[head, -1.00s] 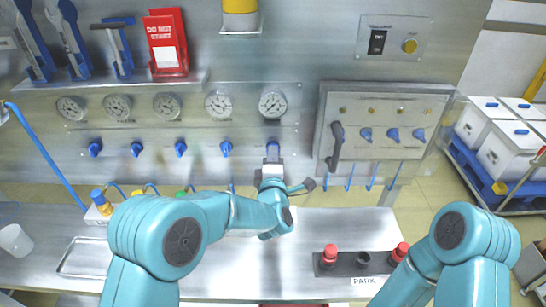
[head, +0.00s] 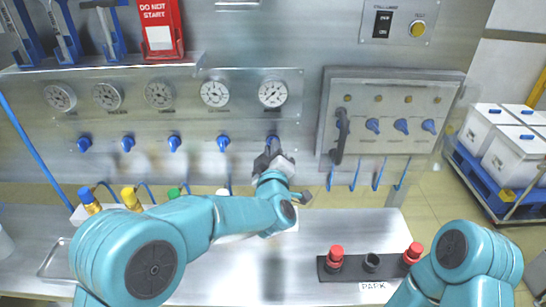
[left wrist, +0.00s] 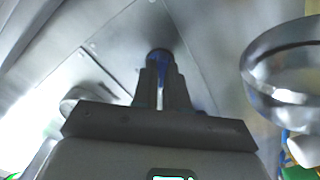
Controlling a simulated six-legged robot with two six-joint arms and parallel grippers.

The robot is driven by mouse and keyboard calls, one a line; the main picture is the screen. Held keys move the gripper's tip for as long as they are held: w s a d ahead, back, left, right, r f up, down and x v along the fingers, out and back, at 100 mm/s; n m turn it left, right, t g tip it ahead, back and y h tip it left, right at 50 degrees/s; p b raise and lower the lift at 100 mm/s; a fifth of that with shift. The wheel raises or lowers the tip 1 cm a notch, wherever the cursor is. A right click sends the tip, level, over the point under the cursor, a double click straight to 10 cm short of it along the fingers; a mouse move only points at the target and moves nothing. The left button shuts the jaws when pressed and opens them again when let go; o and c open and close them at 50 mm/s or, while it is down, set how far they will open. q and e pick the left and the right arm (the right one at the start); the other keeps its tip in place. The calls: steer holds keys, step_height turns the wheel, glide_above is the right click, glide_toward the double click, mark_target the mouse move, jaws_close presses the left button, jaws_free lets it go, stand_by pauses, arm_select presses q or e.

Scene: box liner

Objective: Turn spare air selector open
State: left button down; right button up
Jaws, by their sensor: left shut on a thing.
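A row of blue selector knobs sits under round gauges on the steel wall panel. My left gripper (head: 272,158) is at the rightmost blue knob (head: 272,140), below the rightmost gauge (head: 273,92). Its label is too small to read. In the left wrist view, the left gripper's fingers (left wrist: 161,80) are shut on that blue knob (left wrist: 159,58), which is partly hidden between them. The gripper looks tilted in the head view. My right arm shows at the lower right, but its gripper is not in view.
A grey cabinet (head: 386,84) with a dark handle (head: 341,136) and several blue knobs is to the right. A black holder (head: 353,268) with red-topped items stands on the bench. Bottles with coloured caps (head: 131,198) stand at the left. Hoses hang below the panel.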

arm_select(q)
steer(key=m, duration=0.9)
steer(key=shift+f, duration=0.1)
steer(key=shift+m, duration=0.3)
stand_by(0.4)
steer(key=c, duration=1.2)
jaws_free()
steer(key=shift+s, duration=0.1)
steer(key=shift+o, duration=0.2)
steer(key=s+b, duration=0.3)
steer(key=s, duration=1.3)
steer(key=shift+s+b, duration=0.15)
steer(key=shift+b, duration=0.25)
